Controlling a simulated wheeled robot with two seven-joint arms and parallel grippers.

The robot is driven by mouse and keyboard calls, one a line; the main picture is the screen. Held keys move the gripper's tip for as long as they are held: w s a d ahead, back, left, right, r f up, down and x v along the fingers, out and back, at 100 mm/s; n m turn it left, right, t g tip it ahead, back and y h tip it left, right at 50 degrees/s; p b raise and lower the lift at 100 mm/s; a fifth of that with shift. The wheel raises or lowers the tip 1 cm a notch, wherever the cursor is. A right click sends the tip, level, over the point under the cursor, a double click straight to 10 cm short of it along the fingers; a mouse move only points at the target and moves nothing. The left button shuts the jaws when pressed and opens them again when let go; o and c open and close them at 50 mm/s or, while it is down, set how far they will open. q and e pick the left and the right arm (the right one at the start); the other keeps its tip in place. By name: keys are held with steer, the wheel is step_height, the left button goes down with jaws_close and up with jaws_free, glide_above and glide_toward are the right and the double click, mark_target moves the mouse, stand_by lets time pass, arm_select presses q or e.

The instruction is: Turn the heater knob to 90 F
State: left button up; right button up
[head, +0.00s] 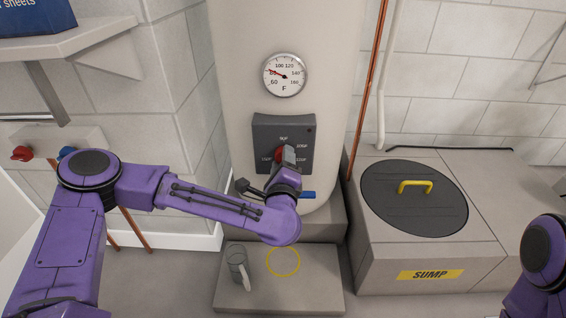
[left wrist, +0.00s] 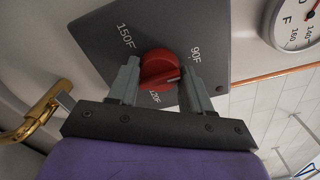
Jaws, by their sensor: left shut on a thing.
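The heater knob (left wrist: 159,70) is red and sits on a dark grey panel (head: 264,127) low on the pale tank. It also shows in the head view (head: 279,156), partly behind my gripper. The panel has 90F at its top, with 150F at left and 120F at right in the head view. My left gripper (head: 284,158) is shut on the knob, with one finger on each side of it in the left wrist view (left wrist: 162,84). A pale mark on the knob lies on its 90F side in the wrist view; its exact setting is unclear. My right gripper is out of view.
A round gauge (head: 285,75) is above the panel. A blue handle (head: 308,195) sticks out below it. A grey cup (head: 237,264) and yellow ring mark (head: 283,261) are on the low slab. A copper pipe (head: 367,85) and sump lid (head: 414,198) are at right.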

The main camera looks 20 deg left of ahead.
arm_select(q)
steer(key=o, duration=1)
steer(key=shift+o, duration=0.2)
steer(key=p+v, duration=0.2)
steer(key=v, duration=0.8)
steer(key=shift+s, duration=0.25)
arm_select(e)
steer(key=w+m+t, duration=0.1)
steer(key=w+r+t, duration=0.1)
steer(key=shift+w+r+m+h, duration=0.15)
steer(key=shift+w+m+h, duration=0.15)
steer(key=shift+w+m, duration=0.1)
